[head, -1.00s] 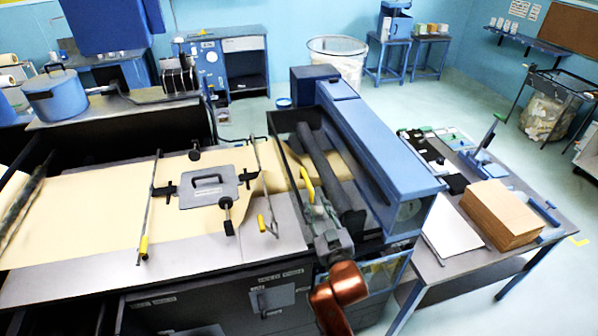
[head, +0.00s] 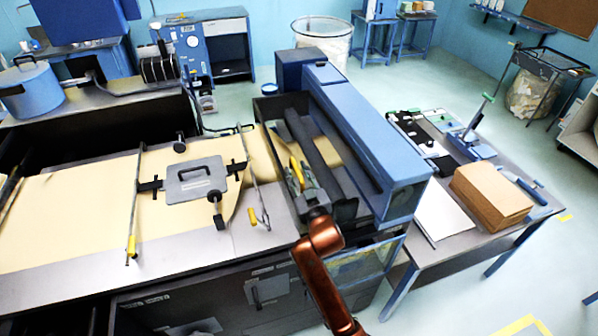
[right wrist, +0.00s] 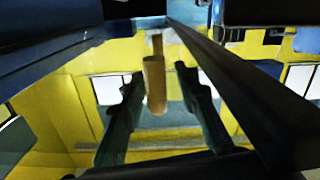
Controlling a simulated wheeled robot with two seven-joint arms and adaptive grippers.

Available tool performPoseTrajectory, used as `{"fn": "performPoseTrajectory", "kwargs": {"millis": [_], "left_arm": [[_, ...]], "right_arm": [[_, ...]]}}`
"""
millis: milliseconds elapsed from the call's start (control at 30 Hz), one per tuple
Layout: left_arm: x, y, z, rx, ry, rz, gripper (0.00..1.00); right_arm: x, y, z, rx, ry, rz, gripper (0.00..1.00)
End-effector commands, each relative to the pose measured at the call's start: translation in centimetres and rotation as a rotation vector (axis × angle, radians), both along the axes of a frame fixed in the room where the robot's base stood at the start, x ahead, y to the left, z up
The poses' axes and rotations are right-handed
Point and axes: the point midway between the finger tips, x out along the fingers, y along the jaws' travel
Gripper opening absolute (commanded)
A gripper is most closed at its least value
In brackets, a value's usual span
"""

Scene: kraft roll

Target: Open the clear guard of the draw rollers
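The clear guard (head: 270,135) is a see-through cover with a dark frame over the dark draw rollers (head: 325,145); it looks closed, though its panel is hard to make out. A yellow handle (head: 296,168) stands at its left front side. My right gripper (head: 304,185) is at this handle, partly hidden by my copper-coloured arm. In the right wrist view, the two dark fingers are spread, with the yellow handle (right wrist: 155,85) between them and a gap on each side. I see no contact. My left gripper is out of view.
The blue housing (head: 365,135) runs along the right of the rollers. Kraft paper (head: 85,200) lies on the bed at left, under a grey plate with a handle (head: 196,180). A side table at right holds a brown stack (head: 490,195). Open floor lies behind.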

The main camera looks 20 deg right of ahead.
Motion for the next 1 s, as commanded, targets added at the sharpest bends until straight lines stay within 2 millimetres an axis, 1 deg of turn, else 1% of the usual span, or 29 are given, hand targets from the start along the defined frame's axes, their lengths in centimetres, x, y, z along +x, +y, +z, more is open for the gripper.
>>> {"fn": "performPoseTrajectory", "kwargs": {"millis": [267,600,700,1000], "left_arm": [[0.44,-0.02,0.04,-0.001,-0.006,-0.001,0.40],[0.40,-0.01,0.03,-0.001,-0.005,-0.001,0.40],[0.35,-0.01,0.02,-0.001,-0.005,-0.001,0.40],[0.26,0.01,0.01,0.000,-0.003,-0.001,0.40]], "right_arm": [[0.13,-0.19,-0.02,0.000,0.000,-0.003,0.29],[0.09,-0.28,-0.03,0.000,0.000,-0.004,0.05],[0.08,-0.28,-0.03,0.000,0.000,-0.004,0.00],[0.08,-0.26,-0.03,0.000,0.000,-0.004,0.00]]}}
